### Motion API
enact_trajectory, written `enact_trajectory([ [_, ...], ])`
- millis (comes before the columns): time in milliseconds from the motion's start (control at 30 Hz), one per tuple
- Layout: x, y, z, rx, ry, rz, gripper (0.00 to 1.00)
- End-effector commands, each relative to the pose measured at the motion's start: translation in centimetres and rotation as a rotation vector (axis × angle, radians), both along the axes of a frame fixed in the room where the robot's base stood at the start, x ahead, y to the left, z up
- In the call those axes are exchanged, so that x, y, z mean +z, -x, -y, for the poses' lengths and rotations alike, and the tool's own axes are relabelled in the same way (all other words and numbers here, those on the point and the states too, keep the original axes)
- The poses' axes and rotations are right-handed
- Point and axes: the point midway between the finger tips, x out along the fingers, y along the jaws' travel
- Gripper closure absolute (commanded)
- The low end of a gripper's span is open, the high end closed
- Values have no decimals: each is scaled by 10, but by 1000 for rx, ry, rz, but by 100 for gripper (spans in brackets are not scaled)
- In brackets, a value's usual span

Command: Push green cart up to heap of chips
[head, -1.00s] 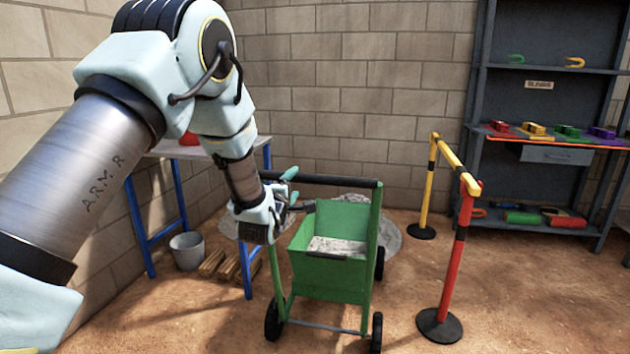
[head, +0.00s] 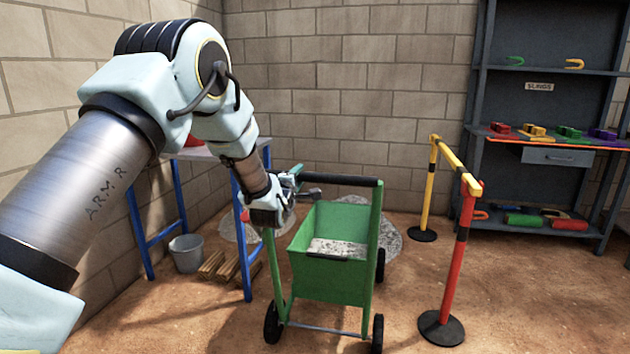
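The green cart (head: 330,265) stands upright on its wheels in the middle of the head view, with grey material in its tub. Its dark push handle (head: 338,181) runs across the top. A grey heap of chips (head: 385,243) lies on the floor behind the cart, partly hidden by it; more grey material shows left of the cart frame. My gripper (head: 298,193) is at the left end of the handle, near the green upright. I cannot tell whether its fingers are closed around the handle.
A blue-legged table (head: 192,155) stands at the left wall, with a bucket (head: 187,253) and wood blocks (head: 228,268) by it. A yellow and red barrier (head: 463,240) stands right of the cart. A shelf (head: 550,130) is at the right. Brick walls close the back and left.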

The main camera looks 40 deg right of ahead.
Motion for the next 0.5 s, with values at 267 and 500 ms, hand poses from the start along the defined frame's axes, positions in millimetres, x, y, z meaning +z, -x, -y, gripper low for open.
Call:
enact_trajectory([
  [267, 0, 0, 0, 0, -1, -1, 89],
  [500, -1, 0, 0, 0, -1, -1, 100],
])
